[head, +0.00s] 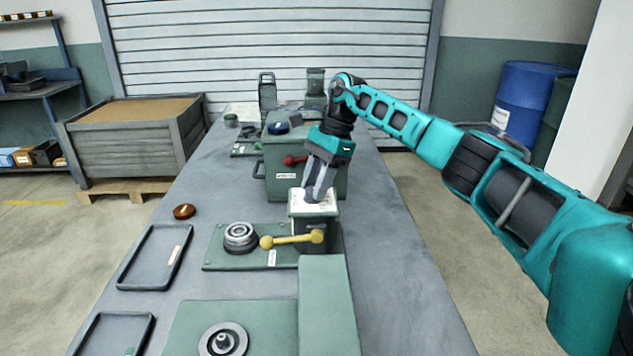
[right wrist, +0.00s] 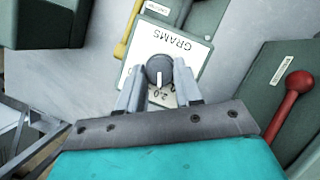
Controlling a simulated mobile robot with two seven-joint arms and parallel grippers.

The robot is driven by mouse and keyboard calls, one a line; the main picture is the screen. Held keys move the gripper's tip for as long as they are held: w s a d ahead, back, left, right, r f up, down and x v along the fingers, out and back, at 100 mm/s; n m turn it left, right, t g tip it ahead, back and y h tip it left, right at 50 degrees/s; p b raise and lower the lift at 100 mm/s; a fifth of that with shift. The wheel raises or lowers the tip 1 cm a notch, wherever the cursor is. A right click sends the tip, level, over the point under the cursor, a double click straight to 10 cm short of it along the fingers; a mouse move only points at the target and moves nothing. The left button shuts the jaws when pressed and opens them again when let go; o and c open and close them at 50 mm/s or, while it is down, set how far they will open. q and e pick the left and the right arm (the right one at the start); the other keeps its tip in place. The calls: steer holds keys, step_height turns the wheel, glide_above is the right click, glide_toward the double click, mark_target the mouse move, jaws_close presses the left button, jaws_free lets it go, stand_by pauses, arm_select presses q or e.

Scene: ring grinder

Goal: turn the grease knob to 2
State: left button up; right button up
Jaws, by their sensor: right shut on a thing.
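The grease knob (right wrist: 159,69) is a dark round knob with a white pointer line. It stands on a white dial plate (right wrist: 193,50) that reads "GRAMS". The pointer faces the lower side of the picture, roughly toward a printed "2.0"; the other numbers are mostly hidden by my fingers. In the head view the dial plate (head: 301,208) tops a small green box (head: 314,234). My right gripper (head: 313,196) comes down on it from above. In the right wrist view its fingers (right wrist: 158,75) are shut on the knob, one on each side. My left gripper is not in view.
A red-knobbed lever (head: 294,160) on a green machine stands close behind. Trays (head: 126,284) lie at the left. The table's right side is bare.

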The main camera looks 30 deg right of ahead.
stand_by(0.3)
steer(key=o, duration=1)
steer(key=shift+o, duration=0.2)
steer(key=v, duration=1.3)
steer(key=shift+a, duration=0.1)
